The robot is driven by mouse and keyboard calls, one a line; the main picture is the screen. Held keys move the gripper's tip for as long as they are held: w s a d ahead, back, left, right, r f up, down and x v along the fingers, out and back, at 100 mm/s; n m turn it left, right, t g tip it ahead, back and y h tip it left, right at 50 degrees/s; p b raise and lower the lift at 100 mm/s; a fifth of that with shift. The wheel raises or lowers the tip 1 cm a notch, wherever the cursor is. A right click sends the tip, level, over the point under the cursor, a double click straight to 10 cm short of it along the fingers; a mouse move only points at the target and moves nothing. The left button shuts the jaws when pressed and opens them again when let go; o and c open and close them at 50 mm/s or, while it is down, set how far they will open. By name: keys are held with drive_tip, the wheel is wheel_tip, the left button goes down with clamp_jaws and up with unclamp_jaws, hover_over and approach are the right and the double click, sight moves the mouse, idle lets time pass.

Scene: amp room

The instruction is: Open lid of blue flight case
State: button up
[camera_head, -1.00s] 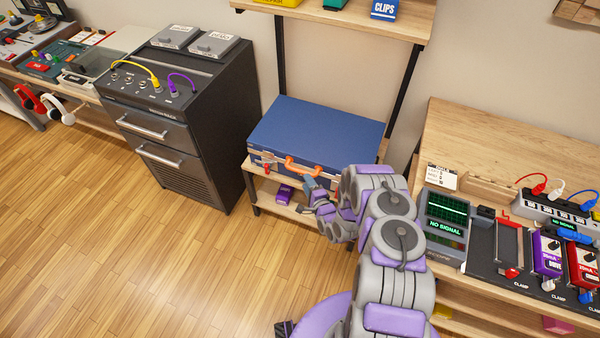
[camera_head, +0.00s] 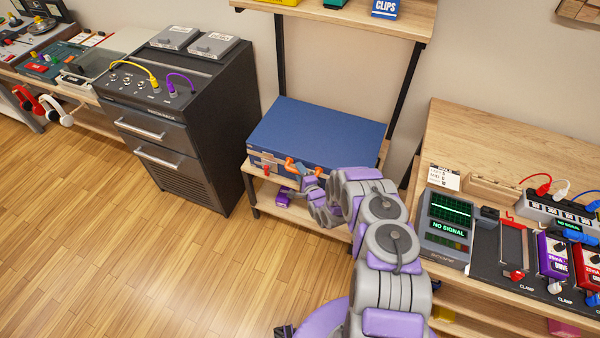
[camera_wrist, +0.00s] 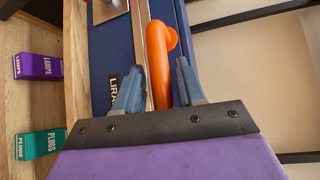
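The blue flight case (camera_head: 320,132) lies flat with its lid shut on a wooden shelf unit. Its orange handle (camera_head: 291,165) is on the front face, partly hidden by my gripper in the head view. A small red part (camera_head: 267,170) shows at the case's front left. In the wrist view my gripper (camera_wrist: 157,78) is open, its two fingers apart on either side of the orange handle (camera_wrist: 159,55). I cannot tell whether a finger touches it. In the head view my gripper (camera_head: 298,182) is at the case's front, and my arm covers the front right corner.
A dark rack cabinet (camera_head: 185,130) stands close on the left. A wooden bench (camera_head: 480,140) with pedals and a meter (camera_head: 445,222) is on the right. A shelf (camera_head: 330,15) hangs above the case. Below, purple (camera_wrist: 38,67) and green (camera_wrist: 40,144) boxes sit on the lower shelf.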

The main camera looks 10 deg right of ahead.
clamp_jaws()
idle(0.3)
